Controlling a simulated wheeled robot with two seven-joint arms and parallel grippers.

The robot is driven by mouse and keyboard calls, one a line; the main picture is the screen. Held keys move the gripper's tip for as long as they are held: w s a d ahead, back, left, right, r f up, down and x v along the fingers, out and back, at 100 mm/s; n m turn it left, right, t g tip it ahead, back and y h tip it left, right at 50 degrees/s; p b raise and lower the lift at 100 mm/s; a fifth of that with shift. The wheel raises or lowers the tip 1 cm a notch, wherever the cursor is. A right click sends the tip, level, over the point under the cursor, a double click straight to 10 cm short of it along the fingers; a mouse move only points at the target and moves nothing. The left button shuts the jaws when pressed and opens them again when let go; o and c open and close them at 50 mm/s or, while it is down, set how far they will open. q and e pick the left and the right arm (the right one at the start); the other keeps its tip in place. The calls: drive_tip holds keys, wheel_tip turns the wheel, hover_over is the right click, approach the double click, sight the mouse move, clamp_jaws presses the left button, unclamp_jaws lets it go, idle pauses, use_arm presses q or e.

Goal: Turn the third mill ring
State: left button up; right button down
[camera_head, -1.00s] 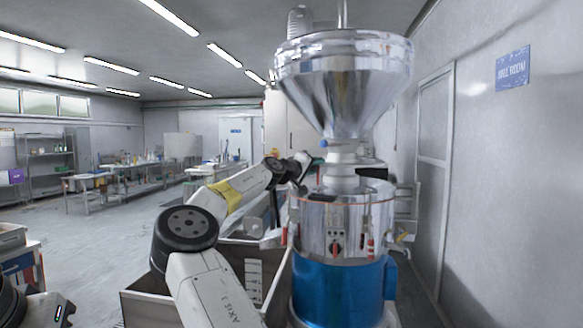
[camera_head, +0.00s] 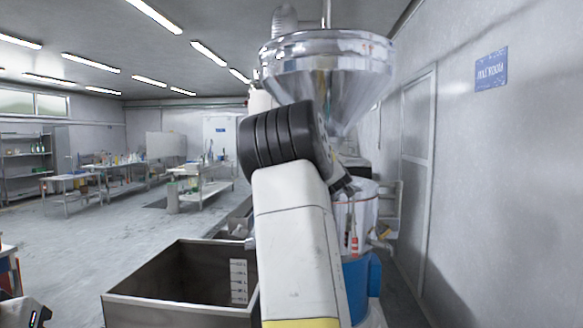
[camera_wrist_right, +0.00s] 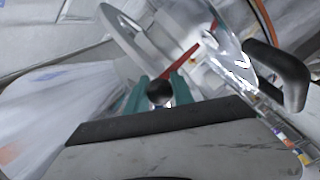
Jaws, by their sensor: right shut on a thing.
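The mill stands right of centre in the head view. Its steel funnel hopper (camera_head: 335,65) is on top, and part of its steel body (camera_head: 366,208) and blue base (camera_head: 358,285) show below. My pale arm with a black joint crosses in front and hides much of the body, including any rings there. In the right wrist view my right gripper (camera_wrist_right: 160,92) has teal fingers shut on a small black ball knob (camera_wrist_right: 160,90). A red rod (camera_wrist_right: 180,64) lies just beyond the knob, beside a pale curved ring (camera_wrist_right: 125,38). I cannot tell which mill ring this is.
An open grey metal bin (camera_head: 165,312) stands left of the mill. Work benches (camera_head: 100,180) line the far left, with free floor before them. A wall with a door (camera_head: 418,170) is close on the right. A black curved handle (camera_wrist_right: 285,75) is right of my right gripper.

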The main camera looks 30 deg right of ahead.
sight(352, 165)
drive_tip(key=d+n+y, duration=0.1)
drive_tip(key=s+d+n+t+y, duration=0.1)
drive_tip(key=d, duration=0.1)
drive_tip(key=s+d+y, duration=0.1)
drive_tip(key=d+y, duration=0.1)
drive_tip(key=shift+s+d+n+t, duration=0.1)
drive_tip(key=shift+s+n+t, duration=0.05)
drive_tip(key=shift+n+t, duration=0.25)
drive_tip(key=shift+s+d, duration=0.15)
drive_tip(key=shift+d, duration=0.95)
drive_tip(key=shift+s+d, duration=0.1)
drive_tip(key=shift+d, duration=1)
drive_tip(key=c, duration=1.1)
unclamp_jaws()
drive_tip(key=v, duration=0.7)
drive_tip(key=shift+s, duration=0.35)
drive_tip(key=shift+a, duration=0.1)
